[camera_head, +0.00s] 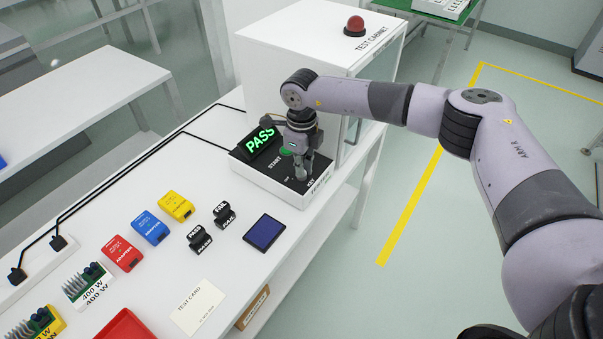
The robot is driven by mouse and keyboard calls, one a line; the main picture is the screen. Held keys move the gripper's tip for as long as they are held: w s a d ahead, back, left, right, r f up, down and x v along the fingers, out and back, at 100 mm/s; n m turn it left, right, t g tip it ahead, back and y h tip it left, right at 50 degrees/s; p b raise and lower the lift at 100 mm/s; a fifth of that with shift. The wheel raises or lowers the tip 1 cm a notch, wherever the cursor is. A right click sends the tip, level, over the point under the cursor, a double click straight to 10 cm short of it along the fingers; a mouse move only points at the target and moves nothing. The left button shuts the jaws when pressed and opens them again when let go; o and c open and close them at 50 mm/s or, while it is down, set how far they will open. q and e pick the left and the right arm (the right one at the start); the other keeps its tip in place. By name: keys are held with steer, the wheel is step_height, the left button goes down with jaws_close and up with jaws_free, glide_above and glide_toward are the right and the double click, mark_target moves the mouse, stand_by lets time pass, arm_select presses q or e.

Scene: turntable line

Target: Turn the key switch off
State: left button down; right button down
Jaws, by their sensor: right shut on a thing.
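The control box (248,172) stands on the white bench in front of the test cabinet. Its top is black, with a display (261,141) that reads PASS in green and a green start button (286,151). My right gripper (302,176) points down over the box's right end, where the key switch is. Its fingers are shut there and hide the key itself, so its turn angle cannot be seen. My left gripper is not in view.
The white test cabinet (290,55) with a red dome lamp (354,25) stands behind the box. Red (121,254), blue (150,227) and yellow adapters (176,205), PASS and FAIL tags and a dark blue pad (264,233) lie on the bench. Free floor lies right.

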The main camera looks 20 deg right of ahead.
steer(key=n+b, duration=0.3)
steer(key=shift+f+n, duration=0.2)
steer(key=shift+n, duration=0.1)
steer(key=shift+r+n+b, duration=0.15)
steer(key=shift+n+b, duration=1)
steer(key=shift+n, duration=0.55)
steer(key=c, duration=1.8)
jaws_free()
steer(key=shift+r, duration=0.15)
step_height(320, 180, up, 12)
steer(key=shift+f, duration=0.1)
